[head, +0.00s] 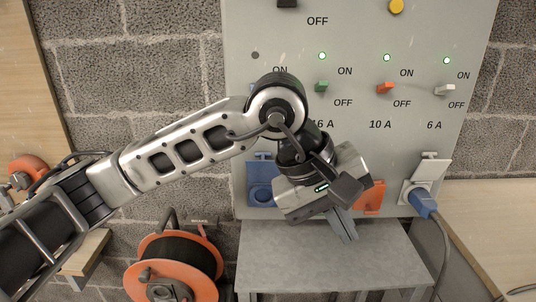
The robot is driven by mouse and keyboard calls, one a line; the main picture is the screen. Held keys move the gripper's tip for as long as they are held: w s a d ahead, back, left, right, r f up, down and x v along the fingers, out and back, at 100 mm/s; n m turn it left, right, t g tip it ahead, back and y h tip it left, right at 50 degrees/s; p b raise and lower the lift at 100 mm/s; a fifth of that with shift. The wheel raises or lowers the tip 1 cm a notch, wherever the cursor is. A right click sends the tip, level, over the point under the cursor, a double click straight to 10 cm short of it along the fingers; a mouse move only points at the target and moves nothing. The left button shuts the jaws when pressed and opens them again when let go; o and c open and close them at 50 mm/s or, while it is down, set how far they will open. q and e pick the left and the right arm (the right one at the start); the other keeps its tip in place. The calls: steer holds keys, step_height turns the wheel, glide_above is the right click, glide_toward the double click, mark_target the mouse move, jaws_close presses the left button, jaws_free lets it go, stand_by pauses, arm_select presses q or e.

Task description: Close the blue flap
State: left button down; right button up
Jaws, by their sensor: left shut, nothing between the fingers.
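The blue socket (261,194) sits low on the left of the grey panel, its round face showing. The blue flap (261,156) stands raised above it, looking open, with its right part hidden behind my left arm. My left gripper (346,232) is shut and empty. It points down in front of the panel's lower edge, right of the blue socket and apart from it in the picture. My right gripper is not in view.
An orange socket (371,196) is partly hidden behind my left gripper. A blue plug (422,202) with a cable sits in the right socket under a raised pale flap (434,163). A grey table (330,265) stands below. An orange cable reel (174,268) stands at lower left.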

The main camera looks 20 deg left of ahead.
arm_select(q)
steer(key=w+a+r+t+y, duration=0.3)
steer(key=w+a, duration=0.1)
steer(key=a, duration=0.1)
steer(key=t+y, duration=0.3)
steer(key=y, duration=0.2)
glide_toward(263, 165)
steer(key=shift+m, duration=0.4)
steer(key=w+f, duration=0.1)
steer(key=w, duration=0.1)
steer(key=w+f, duration=0.2)
steer(key=w+a+f, duration=0.1)
steer(key=w, duration=0.1)
steer(key=shift+w+f, duration=0.2)
steer(key=shift+f, duration=0.05)
